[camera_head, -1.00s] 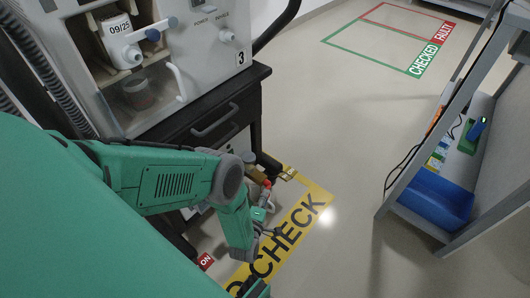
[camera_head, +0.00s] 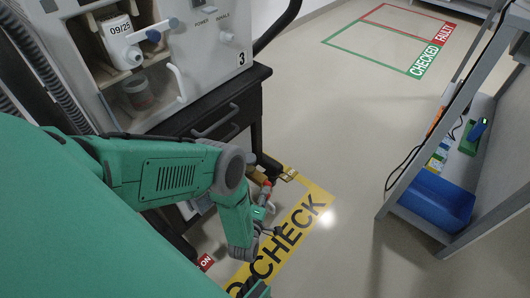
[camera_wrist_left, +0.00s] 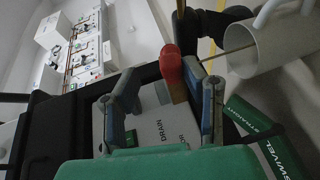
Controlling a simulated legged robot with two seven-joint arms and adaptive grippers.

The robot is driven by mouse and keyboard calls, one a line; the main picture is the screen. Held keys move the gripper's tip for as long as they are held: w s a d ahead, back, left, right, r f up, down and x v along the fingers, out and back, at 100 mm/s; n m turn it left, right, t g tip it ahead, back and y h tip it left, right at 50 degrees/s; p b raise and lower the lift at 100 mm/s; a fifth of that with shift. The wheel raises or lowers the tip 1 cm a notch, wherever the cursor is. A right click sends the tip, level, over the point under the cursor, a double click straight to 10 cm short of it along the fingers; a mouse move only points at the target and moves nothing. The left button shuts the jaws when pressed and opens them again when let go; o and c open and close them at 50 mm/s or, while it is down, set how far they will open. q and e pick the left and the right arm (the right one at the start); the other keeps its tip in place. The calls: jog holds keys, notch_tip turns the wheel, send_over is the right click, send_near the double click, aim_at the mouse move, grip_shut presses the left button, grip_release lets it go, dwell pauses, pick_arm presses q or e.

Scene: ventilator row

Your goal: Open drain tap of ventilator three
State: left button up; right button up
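Ventilator three (camera_head: 215,70), a pale cabinet marked 3 on a dark stand, is at upper left in the head view. In the left wrist view a red-tipped tap handle (camera_wrist_left: 171,64) shows just beyond my left gripper (camera_wrist_left: 168,92). The gripper's two blue-grey fingers are spread apart, and the handle is in the gap between them, nearer the right finger. Contact cannot be told. In the head view the red part (camera_head: 267,185) is low beside the stand. My right gripper is not in view.
A white pipe (camera_wrist_left: 265,45) and a green SWIVEL tag (camera_wrist_left: 265,135) are right of the handle. Yellow CHECK floor marking (camera_head: 318,198) lies beside the stand. A shelf with a blue bin (camera_head: 435,200) stands at right; floor between is clear.

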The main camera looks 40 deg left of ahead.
pick_arm(q)
notch_tip(320, 180, up, 8)
jog(key=shift+r, duration=0.2)
dwell(0.4)
